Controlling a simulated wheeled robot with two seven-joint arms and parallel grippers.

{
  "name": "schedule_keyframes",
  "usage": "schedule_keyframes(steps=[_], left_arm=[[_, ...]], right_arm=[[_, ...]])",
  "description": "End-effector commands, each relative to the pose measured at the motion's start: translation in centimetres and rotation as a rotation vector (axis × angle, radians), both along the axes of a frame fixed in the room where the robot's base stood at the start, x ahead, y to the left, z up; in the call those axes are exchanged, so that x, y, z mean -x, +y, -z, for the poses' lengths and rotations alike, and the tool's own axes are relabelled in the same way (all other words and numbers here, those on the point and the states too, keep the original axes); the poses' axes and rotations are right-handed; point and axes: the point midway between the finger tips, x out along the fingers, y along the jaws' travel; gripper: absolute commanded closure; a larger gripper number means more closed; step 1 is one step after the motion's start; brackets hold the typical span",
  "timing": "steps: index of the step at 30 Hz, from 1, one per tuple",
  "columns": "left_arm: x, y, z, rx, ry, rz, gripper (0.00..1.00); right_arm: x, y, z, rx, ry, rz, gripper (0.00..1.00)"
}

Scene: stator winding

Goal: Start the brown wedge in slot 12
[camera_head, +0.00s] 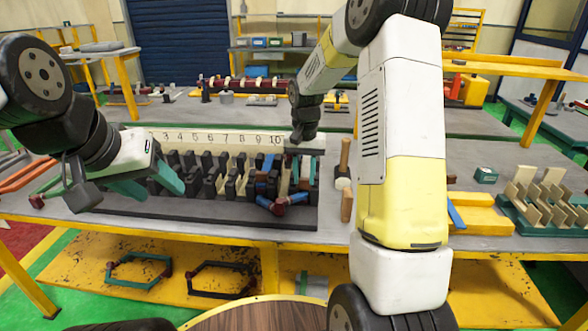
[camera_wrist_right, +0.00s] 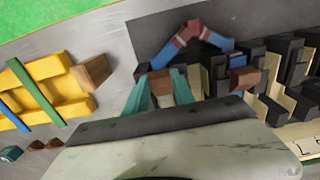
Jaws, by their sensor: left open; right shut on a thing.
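The slotted stator rack (camera_head: 225,217) has a label strip (camera_head: 220,138) with numbers 3 to 10 readable. My right arm covers the strip beyond 10, so the slot 12 label is hidden. My right gripper (camera_head: 303,168) is over the rack's right end. In the right wrist view its teal fingers (camera_wrist_right: 160,88) are shut on a small brown piece (camera_wrist_right: 160,76), apparently the brown wedge, mostly hidden. I cannot tell whether it has entered a slot. Another brown piece (camera_wrist_right: 243,78) sits among the dark teeth. My left gripper (camera_head: 163,190) is open and empty over the rack's left part.
A blue and red coil end (camera_head: 285,203) sticks out at the rack's front right; it also shows in the wrist view (camera_wrist_right: 190,36). A wooden mallet (camera_head: 345,158) lies right of the rack. A yellow tray (camera_head: 480,217) and a green holder (camera_head: 545,220) stand further right.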

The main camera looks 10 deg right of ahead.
Motion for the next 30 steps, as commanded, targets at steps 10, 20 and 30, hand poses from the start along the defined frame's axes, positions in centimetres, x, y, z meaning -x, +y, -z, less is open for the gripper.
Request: schedule_keyframes(steps=[10, 20, 30], left_arm=[[0.0, 0.0, 0.0, 0.000, 0.000, 0.000, 0.48], [0.0, 0.0, 0.0, 0.000, 0.000, 0.000, 0.48], [0.0, 0.0, 0.0, 0.000, 0.000, 0.000, 0.48]], right_arm=[[-0.1, -0.1, 0.0, 0.000, -0.001, 0.000, 0.45], [-0.2, -0.1, -1.6, 0.000, -0.004, 0.001, 0.45], [-0.3, -0.1, -6.9, 0.000, -0.003, 0.000, 0.45]])
